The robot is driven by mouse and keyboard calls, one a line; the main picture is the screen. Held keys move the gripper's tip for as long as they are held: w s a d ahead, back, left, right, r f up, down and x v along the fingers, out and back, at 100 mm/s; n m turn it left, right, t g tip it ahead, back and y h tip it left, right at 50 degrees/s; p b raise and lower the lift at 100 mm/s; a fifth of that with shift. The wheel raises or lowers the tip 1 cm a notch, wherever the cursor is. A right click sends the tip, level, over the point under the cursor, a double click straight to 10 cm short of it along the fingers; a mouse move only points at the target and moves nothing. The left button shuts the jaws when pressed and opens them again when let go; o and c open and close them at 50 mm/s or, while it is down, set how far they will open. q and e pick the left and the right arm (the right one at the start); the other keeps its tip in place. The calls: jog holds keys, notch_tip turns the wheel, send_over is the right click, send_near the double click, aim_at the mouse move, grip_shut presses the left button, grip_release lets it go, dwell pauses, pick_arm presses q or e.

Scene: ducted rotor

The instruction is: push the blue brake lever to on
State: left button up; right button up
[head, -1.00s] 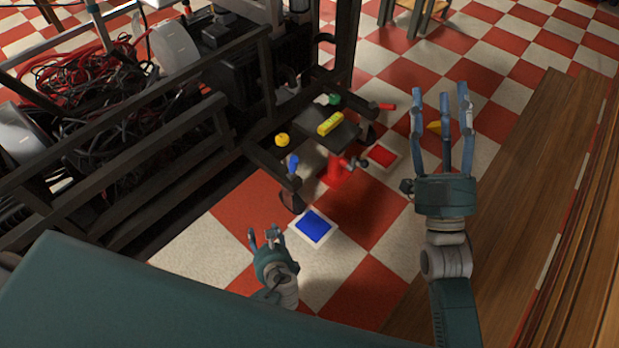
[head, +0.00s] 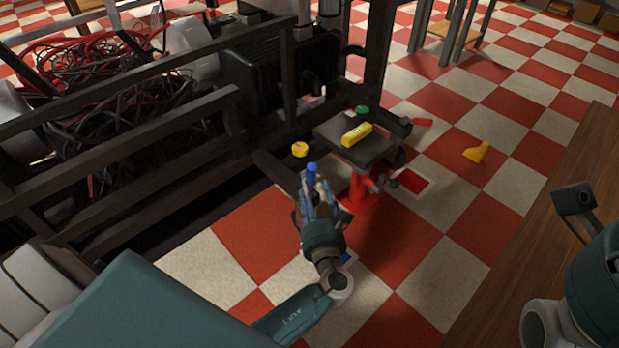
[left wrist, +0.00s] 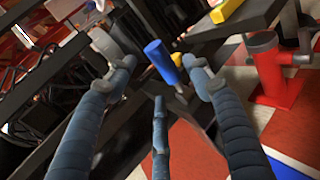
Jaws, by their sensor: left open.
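The blue brake lever (head: 312,172) stands at the front edge of the dark frame, just beyond my left gripper (head: 318,190) in the head view. In the left wrist view the blue lever handle (left wrist: 161,61) is tilted and lies between and beyond the fingertips of my left gripper (left wrist: 160,78). The left fingers are spread open. I cannot tell whether any finger touches the lever. Only part of my right arm shows at the right edge of the head view; its fingers are out of the picture.
A yellow knob (head: 299,149), a small black table (head: 340,132) with a yellow block (head: 356,134) and a red post (head: 358,186) stand near the lever. A dark rail frame (head: 140,140) with cables is at left. A wooden surface (head: 545,210) is at right.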

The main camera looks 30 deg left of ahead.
aim_at(309, 177)
pick_arm(q)
jog(key=b+x, duration=0.1)
jog(key=x, duration=0.5)
jog(key=shift+b, duration=0.4)
jog(key=shift+f, duration=0.1)
grip_shut()
